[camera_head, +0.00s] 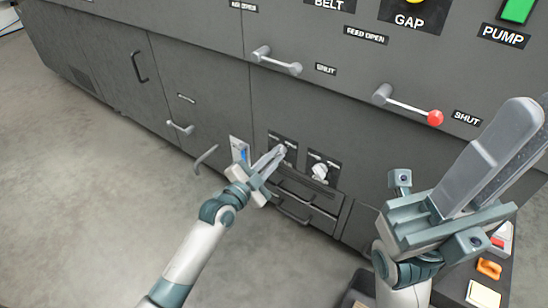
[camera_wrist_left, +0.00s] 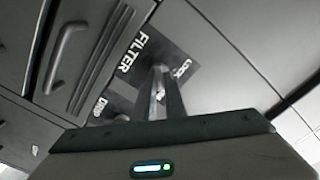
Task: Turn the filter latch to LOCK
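The filter latch panel (camera_wrist_left: 181,55) is a dark plate with FILTER and LOCK printed on it, seen rotated in the left wrist view. In the head view this panel (camera_head: 288,142) is the left one of two small plates low on the grey machine. My left gripper (camera_head: 279,154) has its fingertips at the latch. In the left wrist view its fingers (camera_wrist_left: 160,90) stand close together and cover most of the latch. I cannot tell whether they grip it or which way it points. My right gripper (camera_head: 512,155) is raised, open and empty, away from the panel.
A DRIP panel (camera_wrist_left: 103,107) with a pale knob (camera_head: 320,170) sits beside the filter panel. Drawers with handles (camera_head: 293,214) lie just below. A lever with a red ball (camera_head: 435,118) is on the upper right. Open floor (camera_head: 90,200) lies at left.

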